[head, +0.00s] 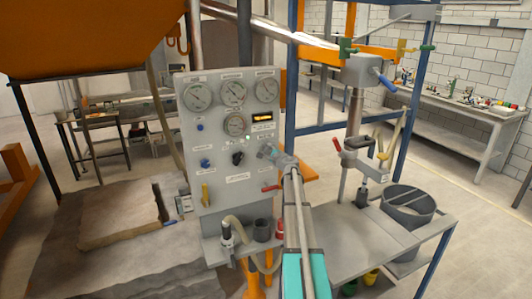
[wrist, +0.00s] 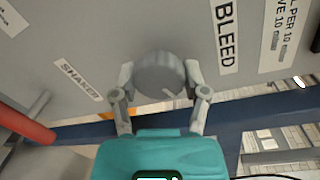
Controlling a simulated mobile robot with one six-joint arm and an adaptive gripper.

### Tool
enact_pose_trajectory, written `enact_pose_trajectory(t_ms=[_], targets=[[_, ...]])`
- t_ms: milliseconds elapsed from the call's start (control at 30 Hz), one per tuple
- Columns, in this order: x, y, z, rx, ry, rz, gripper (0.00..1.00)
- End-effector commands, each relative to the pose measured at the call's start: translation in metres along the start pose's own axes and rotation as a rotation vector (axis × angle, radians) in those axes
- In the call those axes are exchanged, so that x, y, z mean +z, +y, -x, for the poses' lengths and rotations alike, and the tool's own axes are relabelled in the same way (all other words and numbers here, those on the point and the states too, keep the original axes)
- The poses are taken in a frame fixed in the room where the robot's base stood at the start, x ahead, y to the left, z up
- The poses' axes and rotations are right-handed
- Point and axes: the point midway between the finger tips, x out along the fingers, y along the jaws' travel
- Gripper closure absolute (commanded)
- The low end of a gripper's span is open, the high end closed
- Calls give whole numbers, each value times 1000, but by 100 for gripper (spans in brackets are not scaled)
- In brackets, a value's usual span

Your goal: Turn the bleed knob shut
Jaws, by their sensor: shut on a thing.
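The bleed knob (wrist: 160,73) is a round grey knob on the grey panel, beside the upright "BLEED" label (wrist: 226,35) in the wrist view. My gripper (wrist: 161,88) is shut on it, with one finger on each side of the knob. In the head view my gripper (head: 279,157) reaches the right side of the gauge panel (head: 218,150), and the knob there is small and mostly hidden by the fingers. The knob's turn angle cannot be told.
A red lever (head: 272,188) sticks out below my gripper; it also shows at the left in the wrist view (wrist: 25,124). A black knob (head: 238,158) and several gauges are on the panel. A blue frame post (head: 291,100) stands close on the right, with a grey bucket (head: 408,215) beyond.

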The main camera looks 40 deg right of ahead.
Motion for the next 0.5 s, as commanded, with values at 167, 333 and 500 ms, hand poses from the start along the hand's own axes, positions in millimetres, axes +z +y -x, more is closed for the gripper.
enact_pose_trajectory(t_ms=[167, 333, 500], targets=[[2, -1, -1, 2, 12, 165, 89], [1, -1, -1, 5, 25, 326, 89], [1, -1, -1, 8, 38, 487, 89]])
